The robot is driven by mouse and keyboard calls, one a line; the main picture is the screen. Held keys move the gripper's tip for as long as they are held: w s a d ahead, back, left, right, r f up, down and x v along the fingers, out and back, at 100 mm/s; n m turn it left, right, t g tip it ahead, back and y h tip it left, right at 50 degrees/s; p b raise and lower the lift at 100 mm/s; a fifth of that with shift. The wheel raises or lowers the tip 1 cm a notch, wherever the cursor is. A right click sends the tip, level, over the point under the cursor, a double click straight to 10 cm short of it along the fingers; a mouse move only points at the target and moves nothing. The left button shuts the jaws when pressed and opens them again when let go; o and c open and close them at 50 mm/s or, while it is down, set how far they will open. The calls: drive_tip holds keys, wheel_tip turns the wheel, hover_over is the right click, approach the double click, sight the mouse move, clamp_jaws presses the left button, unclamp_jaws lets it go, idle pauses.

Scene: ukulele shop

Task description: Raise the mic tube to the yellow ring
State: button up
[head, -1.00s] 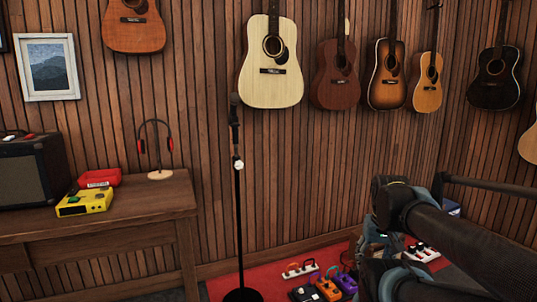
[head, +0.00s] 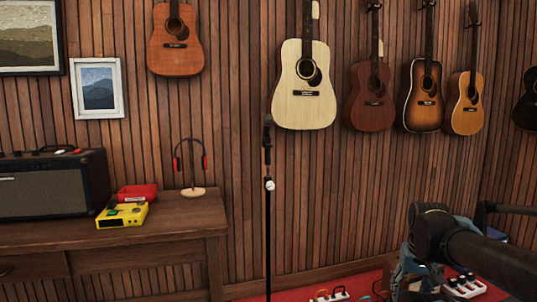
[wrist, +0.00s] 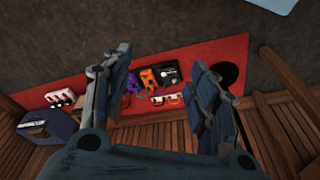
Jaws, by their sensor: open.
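The mic stand stands upright in the middle of the head view, in front of the plank wall. Its thin black mic tube (head: 267,235) has a white knob (head: 269,184) partway up and a dark microphone (head: 267,122) at the top. I cannot make out a yellow ring on it. A round black disc, probably the stand's base (wrist: 227,75), shows beside the right finger in the wrist view. My gripper (wrist: 158,62) is open and empty, pointing down over the red mat. In the head view my arm is at the lower right, well apart from the tube.
A wooden table (head: 190,215) at left bears an amplifier (head: 50,185), a yellow box (head: 122,215), a red tray (head: 137,192) and a headphone stand (head: 192,190). Several guitars hang on the wall. Effect pedals (wrist: 150,80) lie on the red mat (wrist: 205,55).

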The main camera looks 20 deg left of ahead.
sight(268, 153)
drive_tip(key=shift+c, duration=0.9)
drive_tip(key=shift+s+a+r, duration=0.1)
drive_tip(key=shift+s+r, duration=0.1)
drive_tip(key=shift+r, duration=0.05)
drive_tip(key=shift+c, duration=0.4)
drive_tip(key=w+a+r+m+t+y, duration=0.2)
drive_tip(key=w+a+r+m+y, duration=0.3)
drive_tip(key=w+a+r+m, duration=0.55)
drive_tip(key=w+a+r+m+t+y, duration=0.3)
drive_tip(key=w+a+r+m+y, duration=0.4)
drive_tip(key=w+a, duration=0.8)
drive_tip(key=w+a+r+m+t+y, duration=0.25)
drive_tip(key=w+a+r+m, duration=0.45)
drive_tip(key=w+a+r, duration=0.55)
drive_tip(key=shift+g+y, duration=0.25)
drive_tip(key=shift+y, duration=0.2)
drive_tip(key=x, duration=0.5)
drive_tip(key=s+f+x, duration=0.1)
drive_tip(key=x, duration=0.5)
drive_tip(key=a+f+x, duration=0.1)
drive_tip(key=x, duration=0.5)
drive_tip(key=shift+s+a+f, duration=0.25)
